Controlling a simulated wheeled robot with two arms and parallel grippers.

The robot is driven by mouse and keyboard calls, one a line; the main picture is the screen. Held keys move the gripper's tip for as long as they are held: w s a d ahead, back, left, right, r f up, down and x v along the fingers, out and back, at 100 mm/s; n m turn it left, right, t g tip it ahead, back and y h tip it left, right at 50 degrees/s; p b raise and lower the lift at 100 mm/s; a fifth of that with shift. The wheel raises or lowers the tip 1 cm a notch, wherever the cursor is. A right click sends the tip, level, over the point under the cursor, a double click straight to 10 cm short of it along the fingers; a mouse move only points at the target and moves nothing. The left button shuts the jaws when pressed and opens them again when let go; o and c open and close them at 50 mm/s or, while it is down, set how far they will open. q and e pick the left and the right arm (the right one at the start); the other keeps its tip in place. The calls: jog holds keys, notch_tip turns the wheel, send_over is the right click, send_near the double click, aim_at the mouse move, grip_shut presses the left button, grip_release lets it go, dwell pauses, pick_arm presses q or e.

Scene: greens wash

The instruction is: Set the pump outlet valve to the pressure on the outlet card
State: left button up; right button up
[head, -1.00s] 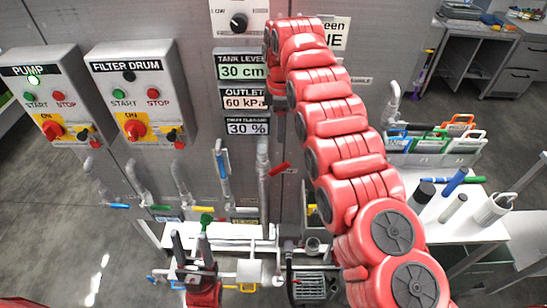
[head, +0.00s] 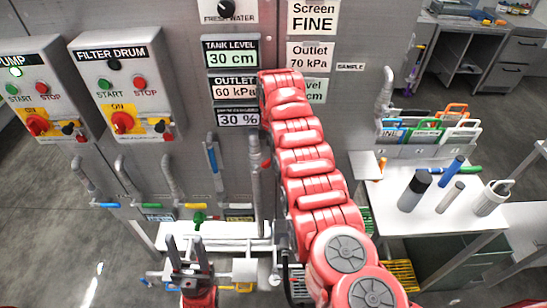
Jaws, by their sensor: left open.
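The outlet card (head: 310,57) on the right panel reads "Outlet 70 kPa". The outlet display (head: 235,88) reads 60 kPa. I cannot tell for sure which valve is the pump outlet. My left gripper (head: 186,250) is open and empty, fingers up, low in front of the white trough. My right arm reaches up across the middle; its gripper is hidden behind its own links.
Left are the pump box (head: 38,88) and filter drum box (head: 122,85). Pipes with blue, green and yellow handles hang below. A blue-handled valve (head: 213,158) is left of the vertical pipe. A white table (head: 440,208) with bottles stands right. Open floor lies lower left.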

jog(key=shift+f, duration=1.35)
grip_shut()
dwell(0.4)
